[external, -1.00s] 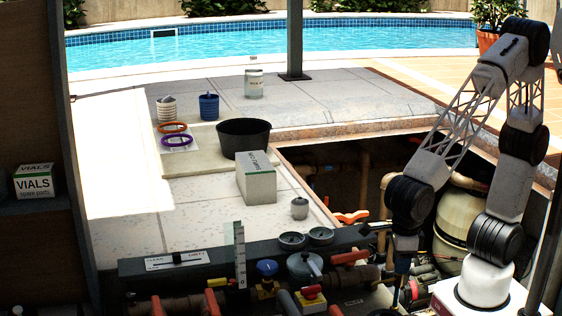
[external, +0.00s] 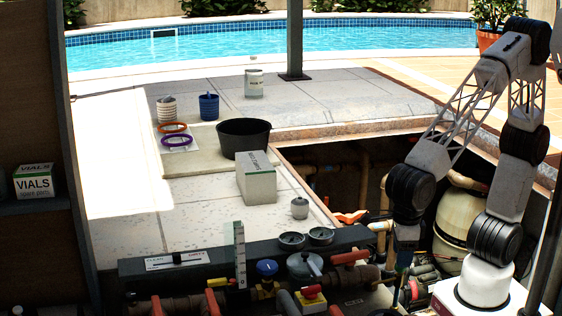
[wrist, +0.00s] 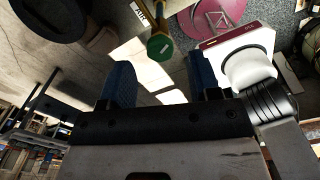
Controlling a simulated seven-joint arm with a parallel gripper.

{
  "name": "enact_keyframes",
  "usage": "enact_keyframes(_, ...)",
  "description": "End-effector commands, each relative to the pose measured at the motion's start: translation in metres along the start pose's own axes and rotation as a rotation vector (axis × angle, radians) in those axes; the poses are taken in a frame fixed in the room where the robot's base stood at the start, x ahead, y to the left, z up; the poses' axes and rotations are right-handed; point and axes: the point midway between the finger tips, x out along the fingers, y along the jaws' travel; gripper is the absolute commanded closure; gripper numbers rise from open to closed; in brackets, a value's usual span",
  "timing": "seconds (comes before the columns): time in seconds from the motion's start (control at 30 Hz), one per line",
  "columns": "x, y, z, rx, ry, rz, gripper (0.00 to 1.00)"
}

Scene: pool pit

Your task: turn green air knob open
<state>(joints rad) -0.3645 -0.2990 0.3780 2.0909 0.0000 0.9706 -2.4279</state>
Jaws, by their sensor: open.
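A green knob with a yellowish stem (wrist: 160,42) shows at the top of the wrist view, beyond the gap between my fingers. A white tag with dark letters, seemingly AIR, sits just left of it. My gripper (wrist: 162,82) is open, with its two blue fingers apart and nothing between them. The knob is ahead of the fingertips, apart from them as far as I can tell. In the external view my gripper (external: 399,284) hangs low at the pit's right side, small and dark against the pipework. I cannot make out the green knob there.
Pipes with a red-handled valve (external: 349,257), a blue knob (external: 267,267) and gauges (external: 291,240) crowd the front, left of my gripper. A cream tank (external: 455,222) stands to its right. A black bowl (external: 243,138) and a white box (external: 256,178) rest on the deck.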

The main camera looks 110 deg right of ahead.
Motion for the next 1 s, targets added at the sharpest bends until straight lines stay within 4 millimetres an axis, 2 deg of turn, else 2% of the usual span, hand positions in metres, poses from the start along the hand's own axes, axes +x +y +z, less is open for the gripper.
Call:
enact_keyframes(0.2,-0.029,0.000,0.000,0.000,-0.001,0.001,0.43)
enact_keyframes(0.4,-0.046,0.000,0.000,0.000,0.001,0.000,0.43)
enact_keyframes(1.0,-0.051,-0.004,-0.001,0.032,-0.002,0.001,0.43)
